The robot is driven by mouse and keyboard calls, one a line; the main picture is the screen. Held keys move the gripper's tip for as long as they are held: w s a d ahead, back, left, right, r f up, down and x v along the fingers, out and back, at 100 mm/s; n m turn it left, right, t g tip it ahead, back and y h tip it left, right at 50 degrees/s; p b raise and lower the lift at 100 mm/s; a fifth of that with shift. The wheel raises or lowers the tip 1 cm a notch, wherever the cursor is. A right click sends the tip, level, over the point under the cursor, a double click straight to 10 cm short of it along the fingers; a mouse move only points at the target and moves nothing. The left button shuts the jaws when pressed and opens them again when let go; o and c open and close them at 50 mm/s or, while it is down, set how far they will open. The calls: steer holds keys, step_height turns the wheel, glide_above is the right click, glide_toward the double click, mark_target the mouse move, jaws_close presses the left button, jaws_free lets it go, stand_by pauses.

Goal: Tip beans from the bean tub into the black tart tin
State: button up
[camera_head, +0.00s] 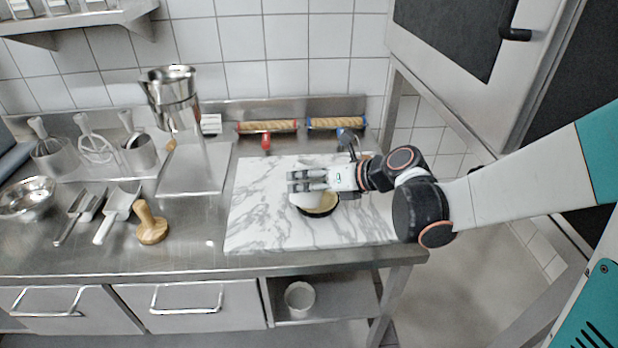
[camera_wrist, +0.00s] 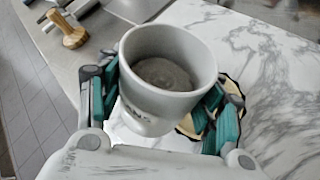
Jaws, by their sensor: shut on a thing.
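My gripper (camera_wrist: 160,105) is shut on the bean tub (camera_wrist: 140,103), a white-grey cup, with a finger on each side of it. The tub looks nearly upright, and a grey-brown fill shows low inside it in the wrist view. In the head view my gripper (camera_head: 312,181) is over the marble board, and the tub (camera_head: 304,201) shows just below the fingers. The black tart tin (camera_head: 334,210) has a dark rim and a pale yellowish inside. It lies on the board under and beside the tub, partly hidden by it. Its rim (camera_wrist: 236,83) also shows behind the right finger.
The marble board (camera_head: 262,222) is otherwise mostly clear. Rolling pins (camera_head: 266,127) lie behind it by the wall. A wooden tamper (camera_head: 150,224), scoops (camera_head: 118,210), a metal bowl (camera_head: 27,197) and steel jugs (camera_head: 172,97) stand to the left.

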steer(key=shift+s+a+f+m+g+y+b, duration=0.15)
steer(key=shift+f+m+g+y+b, duration=0.15)
steer(key=shift+f+m+g, duration=0.2)
steer(key=shift+s+f+m+g+y+b, duration=0.1)
steer(key=shift+f+m+g+y+b, duration=0.25)
steer(key=shift+m+g, duration=0.2)
steer(key=shift+w+f+m+g+y, duration=0.1)
steer(key=shift+f+m+g+y, duration=0.15)
steer(key=shift+m+g, duration=0.25)
steer(key=shift+r+m+g+y+b, duration=0.15)
steer(key=shift+m+g+y+b, duration=0.35)
steer(key=shift+m, duration=0.25)
steer(key=shift+w+r+m+g+y, duration=0.15)
steer(key=shift+r+m+g+y, duration=0.25)
steer(key=shift+r+m, duration=0.2)
